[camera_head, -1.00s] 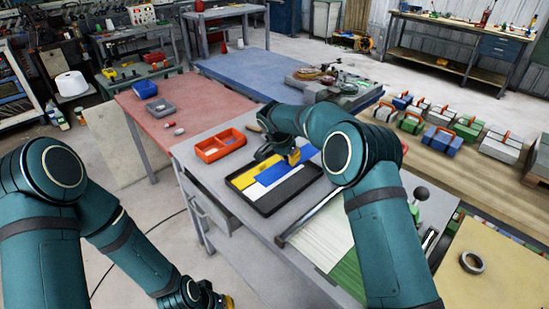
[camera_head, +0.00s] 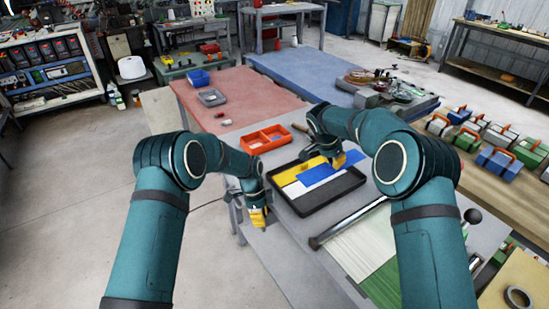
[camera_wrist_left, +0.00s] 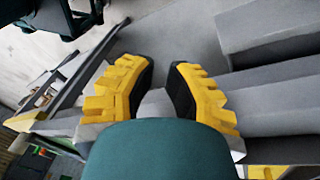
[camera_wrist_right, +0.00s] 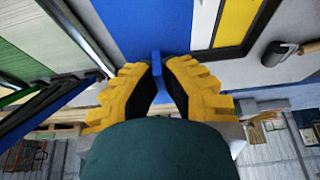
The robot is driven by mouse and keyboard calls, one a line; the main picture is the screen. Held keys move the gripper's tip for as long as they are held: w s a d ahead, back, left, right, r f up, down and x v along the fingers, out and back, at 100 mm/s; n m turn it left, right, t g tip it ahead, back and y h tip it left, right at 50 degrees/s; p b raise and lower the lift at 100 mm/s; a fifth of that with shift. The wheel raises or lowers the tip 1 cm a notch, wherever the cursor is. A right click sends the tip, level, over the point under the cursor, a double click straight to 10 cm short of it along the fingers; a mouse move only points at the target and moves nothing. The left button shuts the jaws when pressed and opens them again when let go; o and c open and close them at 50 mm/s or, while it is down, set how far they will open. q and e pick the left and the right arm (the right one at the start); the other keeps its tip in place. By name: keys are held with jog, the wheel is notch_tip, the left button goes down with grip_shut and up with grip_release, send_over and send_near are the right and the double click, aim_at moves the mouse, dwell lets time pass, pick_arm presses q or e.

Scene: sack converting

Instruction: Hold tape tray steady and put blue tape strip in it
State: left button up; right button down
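The black tape tray (camera_head: 305,212) lies on the grey bench, with yellow (camera_head: 287,178) and white (camera_head: 294,190) strips in it. The blue tape strip (camera_head: 319,174) is over the tray; I cannot tell whether it touches the tray floor. It fills the top of the right wrist view (camera_wrist_right: 140,25). My right gripper (camera_head: 337,161) is shut on the strip's edge, which shows between its fingertips (camera_wrist_right: 159,68). My left gripper (camera_head: 259,218) is beside the tray's left side, low near the bench's front edge. Its fingers are apart and empty in the left wrist view (camera_wrist_left: 163,66).
An orange divided bin (camera_head: 266,138) stands behind the tray. A metal bar (camera_head: 345,224) and white and green sheets (camera_head: 385,285) lie to the right. A roll of tape (camera_head: 518,297) is at the lower right. Toolboxes (camera_head: 497,160) stand on the wooden bench.

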aim_at(274, 183)
pick_arm(q)
jog(key=w+d+r+m+t+y, duration=0.1)
jog(key=w+d+r+m, duration=0.1)
jog(key=w+r+m, duration=0.5)
jog(key=w+d+r+m+t+y, duration=0.1)
jog(key=w+d+r+m, duration=0.1)
jog(key=w+r+m, duration=0.45)
jog(key=f+n, duration=0.1)
jog(key=f, duration=0.2)
jog(key=s+f+n, duration=0.1)
jog(key=f, duration=0.2)
jog(key=f+n, duration=0.1)
jog(key=f, duration=0.3)
jog(key=shift+s+a, duration=0.25)
jog(key=shift+s, duration=0.1)
grip_shut()
dwell(0.3)
pick_arm(e)
jog(key=shift+f, duration=5.6)
